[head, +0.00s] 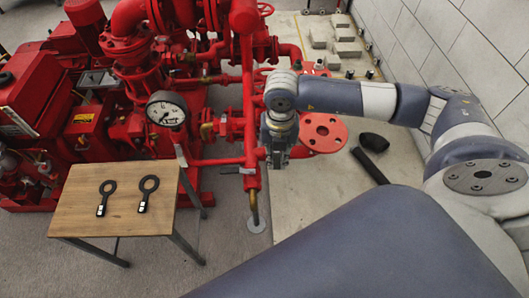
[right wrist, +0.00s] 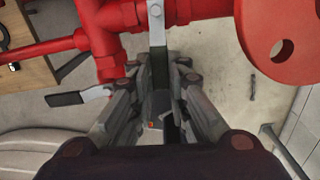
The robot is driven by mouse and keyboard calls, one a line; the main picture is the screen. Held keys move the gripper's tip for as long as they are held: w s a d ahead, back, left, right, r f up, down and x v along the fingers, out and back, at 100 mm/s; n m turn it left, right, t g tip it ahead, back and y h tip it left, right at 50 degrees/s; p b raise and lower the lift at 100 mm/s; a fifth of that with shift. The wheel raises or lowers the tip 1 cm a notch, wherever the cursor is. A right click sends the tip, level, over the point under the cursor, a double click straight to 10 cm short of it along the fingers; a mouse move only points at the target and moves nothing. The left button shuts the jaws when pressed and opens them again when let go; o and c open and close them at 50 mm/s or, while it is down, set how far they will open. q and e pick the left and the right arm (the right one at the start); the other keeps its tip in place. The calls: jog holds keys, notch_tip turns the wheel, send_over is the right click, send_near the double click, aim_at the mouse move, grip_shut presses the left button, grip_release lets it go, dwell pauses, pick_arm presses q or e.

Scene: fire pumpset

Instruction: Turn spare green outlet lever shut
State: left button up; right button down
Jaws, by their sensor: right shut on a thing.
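The spare outlet lever (right wrist: 156,26) shows in the right wrist view as a flat metal bar coming down from the red pipework, with a dark green grip (right wrist: 160,66) at its lower end. My right gripper (right wrist: 160,82) has its fingers on both sides of this grip and is shut on it. In the head view my right gripper (head: 277,163) points down in front of the red outlet pipe, and it hides the lever there. My left gripper is in neither view.
Another lever (right wrist: 66,99) with a black grip sticks out left of my fingers. A red flange (head: 321,132) is close on the right. A wooden table (head: 75,215) with two dark ring-ended tools (head: 147,192) stands at left. A black pipe piece (head: 368,164) lies on the plinth.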

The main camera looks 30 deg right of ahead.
aim_at(278, 160)
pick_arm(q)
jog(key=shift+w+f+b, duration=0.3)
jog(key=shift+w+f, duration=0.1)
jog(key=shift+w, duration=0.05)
pick_arm(e)
jog(key=shift+w+d+r+n, duration=0.15)
jog(key=shift+d+n, duration=0.15)
jog(key=shift+n, duration=0.2)
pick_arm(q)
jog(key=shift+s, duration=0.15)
pick_arm(e)
jog(key=c, duration=1.7)
grip_release()
jog(key=shift+o, duration=0.8)
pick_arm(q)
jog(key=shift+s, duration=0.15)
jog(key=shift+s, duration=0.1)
pick_arm(e)
notch_tip(278, 160, up, 12)
jog(key=shift+a, duration=0.1)
